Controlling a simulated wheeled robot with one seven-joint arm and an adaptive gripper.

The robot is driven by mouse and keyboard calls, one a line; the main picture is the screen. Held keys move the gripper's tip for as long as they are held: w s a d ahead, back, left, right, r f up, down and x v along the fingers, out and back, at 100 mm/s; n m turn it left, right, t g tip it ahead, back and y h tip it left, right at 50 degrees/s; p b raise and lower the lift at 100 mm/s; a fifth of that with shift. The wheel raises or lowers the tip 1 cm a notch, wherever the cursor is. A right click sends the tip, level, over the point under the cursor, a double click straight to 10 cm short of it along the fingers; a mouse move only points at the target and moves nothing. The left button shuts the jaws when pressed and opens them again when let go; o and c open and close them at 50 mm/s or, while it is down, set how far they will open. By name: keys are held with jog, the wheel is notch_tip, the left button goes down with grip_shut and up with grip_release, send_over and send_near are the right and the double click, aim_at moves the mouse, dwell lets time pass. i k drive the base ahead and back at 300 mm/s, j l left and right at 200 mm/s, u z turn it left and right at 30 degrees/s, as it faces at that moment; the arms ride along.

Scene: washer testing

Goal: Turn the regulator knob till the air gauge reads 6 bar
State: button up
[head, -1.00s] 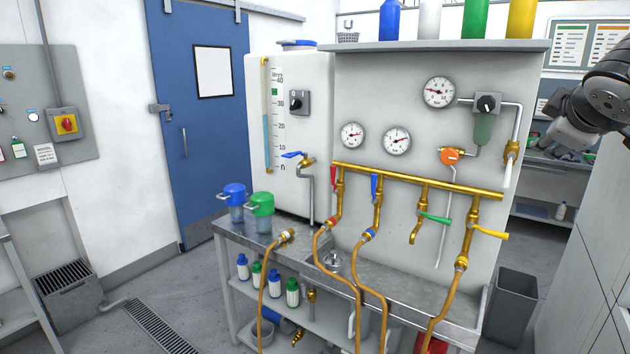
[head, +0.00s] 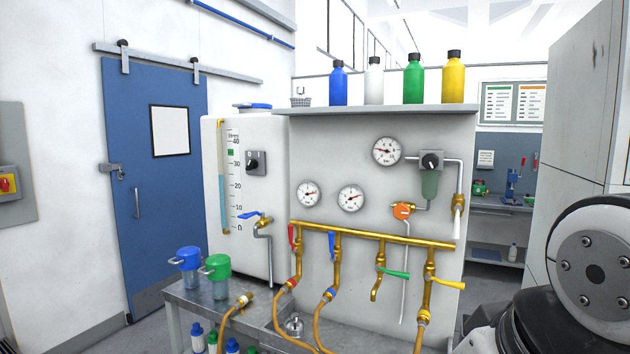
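The air regulator is a grey unit with a black knob (head: 431,160) on its front and a green bowl (head: 429,185) below it. It sits at the upper right of the grey panel. A round white gauge (head: 387,151) is beside it on the left. Its needle points up and left, but the numbers are too small to read. Two more gauges, a left one (head: 309,194) and a right one (head: 351,198), sit lower on the panel. My gripper is out of view; only a part of my arm shows at the lower right, apart from the panel.
An orange round handle (head: 403,211) sits below the regulator. A brass manifold (head: 370,234) with coloured levers and hoses crosses the panel. Several bottles stand on the top shelf (head: 385,109). A tall light-grey cabinet (head: 578,110) is close on the right.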

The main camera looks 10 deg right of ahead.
aim_at(430, 160)
jog(key=i+j+u, duration=0.55)
jog(key=i+j, duration=0.15)
jog(key=i+j+z, duration=0.1)
jog(key=i, duration=0.25)
jog(key=j, duration=0.1)
